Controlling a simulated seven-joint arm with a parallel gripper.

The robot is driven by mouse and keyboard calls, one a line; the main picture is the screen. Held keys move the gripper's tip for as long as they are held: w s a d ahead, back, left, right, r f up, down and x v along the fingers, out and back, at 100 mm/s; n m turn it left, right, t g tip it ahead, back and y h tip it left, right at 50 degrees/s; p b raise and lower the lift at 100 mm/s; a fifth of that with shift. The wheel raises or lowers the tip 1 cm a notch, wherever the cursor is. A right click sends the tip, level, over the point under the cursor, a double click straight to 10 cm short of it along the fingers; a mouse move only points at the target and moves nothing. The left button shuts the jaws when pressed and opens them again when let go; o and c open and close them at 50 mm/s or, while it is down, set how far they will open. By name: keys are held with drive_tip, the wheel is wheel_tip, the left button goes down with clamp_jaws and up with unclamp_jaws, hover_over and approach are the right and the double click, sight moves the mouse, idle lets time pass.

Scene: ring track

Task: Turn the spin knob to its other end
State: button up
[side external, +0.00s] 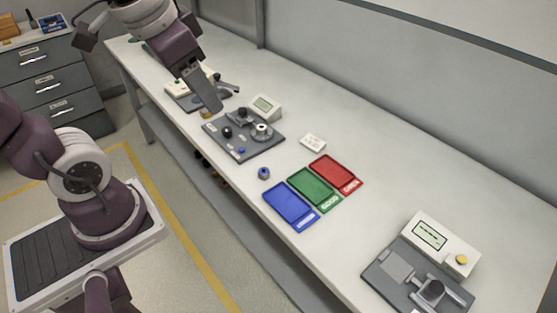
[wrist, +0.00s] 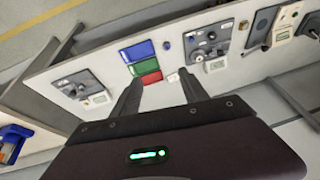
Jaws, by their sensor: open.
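The dark station plate (side external: 262,147) in the middle of the bench carries a round light disc (side external: 262,130), dark knobs (side external: 227,132) and a small blue part (side external: 241,150). I cannot read its labels, so I cannot tell which knob is the spin knob. The same plate appears at the upper right of the wrist view (wrist: 207,42). My gripper (side external: 214,108) hangs near the far-left end of this plate in the side view, apparently above the bench. In the wrist view its two fingers (wrist: 160,90) are spread, with nothing between them.
Blue (side external: 289,206), green (side external: 314,188) and red (side external: 337,174) trays lie right of the plate. A small blue part (side external: 264,173) lies between. A display box (side external: 265,106) stands behind the plate. Other stations stand at both bench ends. The back of the bench is largely clear.

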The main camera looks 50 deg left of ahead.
drive_tip(key=s+d+t+h, duration=0.1)
drive_tip(key=s+d, duration=0.2)
drive_tip(key=s, duration=0.3)
drive_tip(key=shift+s+f+n, duration=0.2)
drive_tip(key=shift+f+n, duration=0.1)
drive_tip(key=shift+f, duration=0.15)
